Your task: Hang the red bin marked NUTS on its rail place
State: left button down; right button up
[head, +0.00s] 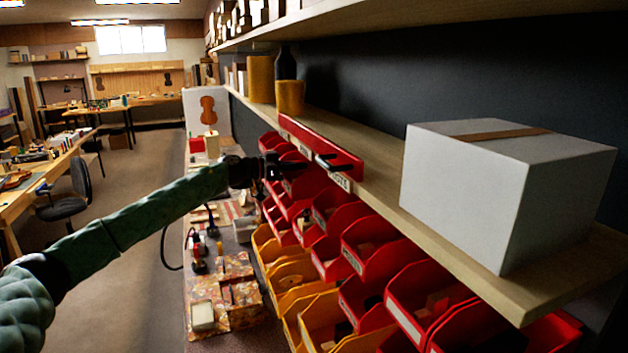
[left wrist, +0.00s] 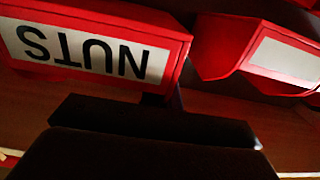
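The red bin marked NUTS (head: 348,165) is at the upper row of bins, just below the long shelf. Its white NUTS label fills the upper left of the left wrist view (left wrist: 95,52), upside down. My left gripper (head: 318,163) reaches in from the left and is at the bin's front wall, with a dark finger over its rim. It appears shut on that wall; the exact finger contact is partly hidden. The dark gripper body fills the bottom of the left wrist view. The rail behind the bin cannot be made out. My right gripper is in neither view.
Several red bins (head: 372,240) and yellow bins (head: 285,270) hang close below. Another labelled red bin shows beside NUTS in the left wrist view (left wrist: 262,50). A white box (head: 470,190) and yellow containers (head: 290,97) stand on the shelf (head: 378,190). The aisle at left is open.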

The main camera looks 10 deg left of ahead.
pick_arm(q)
jog(key=shift+x, duration=1.6)
dwell(2.1)
jog(key=shift+f, duration=0.75)
dwell(0.9)
jog(key=c, duration=1.6)
grip_release()
jog(key=shift+o, duration=0.2)
